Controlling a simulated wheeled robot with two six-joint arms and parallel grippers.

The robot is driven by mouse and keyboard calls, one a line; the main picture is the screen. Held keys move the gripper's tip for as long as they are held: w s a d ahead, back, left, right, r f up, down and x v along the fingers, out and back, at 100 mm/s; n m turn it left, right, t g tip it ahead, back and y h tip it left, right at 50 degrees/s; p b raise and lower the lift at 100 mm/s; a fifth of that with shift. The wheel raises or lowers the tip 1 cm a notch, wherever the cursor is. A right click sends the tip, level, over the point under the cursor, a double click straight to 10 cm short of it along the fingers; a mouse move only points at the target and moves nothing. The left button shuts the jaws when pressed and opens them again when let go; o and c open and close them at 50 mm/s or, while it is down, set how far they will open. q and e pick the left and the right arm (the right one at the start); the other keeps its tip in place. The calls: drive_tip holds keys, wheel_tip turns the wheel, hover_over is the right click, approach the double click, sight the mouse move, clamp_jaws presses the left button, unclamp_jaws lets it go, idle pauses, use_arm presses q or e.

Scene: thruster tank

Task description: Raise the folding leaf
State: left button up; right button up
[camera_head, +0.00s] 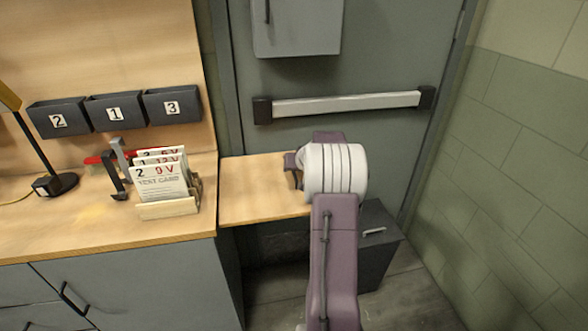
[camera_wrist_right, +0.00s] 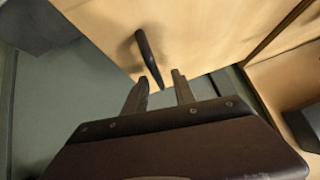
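The folding leaf (camera_head: 255,190) is a light wood panel at the right end of the wooden worktop (camera_head: 80,232). In the head view it looks about level with the worktop. My right arm covers its right end. Just beyond the fingertips a dark bar-shaped handle (camera_wrist_right: 150,60) stands out from a wood panel (camera_wrist_right: 200,35), which looks like the leaf. The gripper appears apart from the handle. My left gripper is not in view.
A grey door with a push bar (camera_head: 345,103) stands behind the leaf. A dark cabinet (camera_head: 378,245) stands on the floor beyond my right arm. Cards in a wooden holder (camera_head: 168,208), a clamp-like tool (camera_head: 118,170) and a lamp base (camera_head: 55,184) are on the worktop.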

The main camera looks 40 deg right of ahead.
drive_tip(key=shift+s, duration=0.1)
drive_tip(key=v, duration=0.9)
